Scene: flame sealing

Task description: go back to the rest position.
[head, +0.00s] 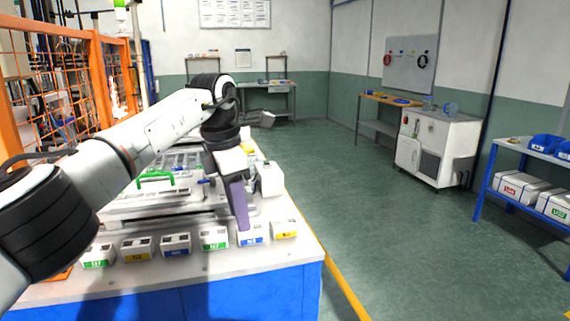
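My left arm reaches in from the left over the workbench (215,265). My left gripper (241,226) points down near the bench's right end. Its purple-grey finger part ends just behind or above a small white box with a blue label (252,238). I cannot tell whether it touches that box, and the finger gap does not show from this side. My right gripper is not in view.
Several small white boxes with coloured labels (175,244) line the bench's front edge. A metal fixture with a green handle (156,178) stands behind them. Orange mesh fencing (95,75) is at left. A white cabinet (437,148) and blue shelf (525,150) stand right; the floor between is clear.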

